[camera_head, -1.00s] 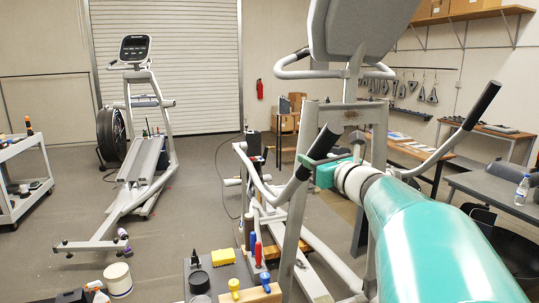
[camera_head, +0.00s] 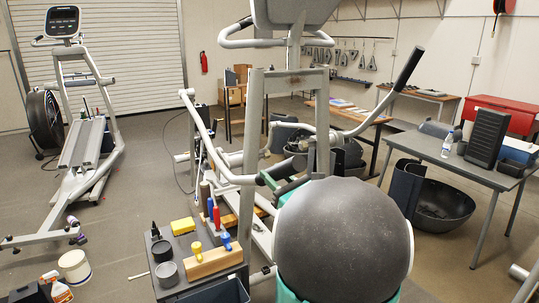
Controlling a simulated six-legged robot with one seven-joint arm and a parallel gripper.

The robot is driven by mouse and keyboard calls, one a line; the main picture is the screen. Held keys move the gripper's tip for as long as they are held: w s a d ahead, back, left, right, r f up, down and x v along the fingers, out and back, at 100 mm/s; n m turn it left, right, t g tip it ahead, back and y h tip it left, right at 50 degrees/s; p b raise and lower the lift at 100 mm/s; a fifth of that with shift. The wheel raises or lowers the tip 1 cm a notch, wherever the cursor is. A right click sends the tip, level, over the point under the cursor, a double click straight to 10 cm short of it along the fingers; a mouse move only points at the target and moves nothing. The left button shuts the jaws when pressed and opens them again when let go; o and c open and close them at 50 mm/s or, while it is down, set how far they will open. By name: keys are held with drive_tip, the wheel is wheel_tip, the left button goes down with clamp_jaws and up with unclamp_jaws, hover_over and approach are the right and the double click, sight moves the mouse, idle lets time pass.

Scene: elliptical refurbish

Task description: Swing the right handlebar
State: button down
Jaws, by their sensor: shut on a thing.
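The elliptical's right handlebar (camera_head: 241,180) is the pale bent bar at the left of the machine's front frame. Its dark grip end runs toward the upright and is partly hidden. My gripper (camera_head: 272,181) is shut on this grip; only a bit of its green finger shows. My arm's large dark joint hides most of the wrist. The other handlebar (camera_head: 350,132) curves up to the right to a black grip, free of my gripper.
Another elliptical (camera_head: 85,160) is at the left. A grey table (camera_head: 465,170) stands at the right. Open floor lies between the two machines.

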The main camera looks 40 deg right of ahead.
drive_tip(key=shift+t, duration=0.3)
drive_tip(key=f, duration=0.3)
drive_tip(key=s+f, duration=0.1)
drive_tip(key=shift+a+f, duration=0.25)
drive_tip(key=shift+a, duration=0.1)
drive_tip(key=c, duration=1)
unclamp_jaws()
drive_tip(key=shift+s+d+r, duration=0.1)
drive_tip(key=shift+r, duration=0.1)
drive_tip(key=v, duration=1.4)
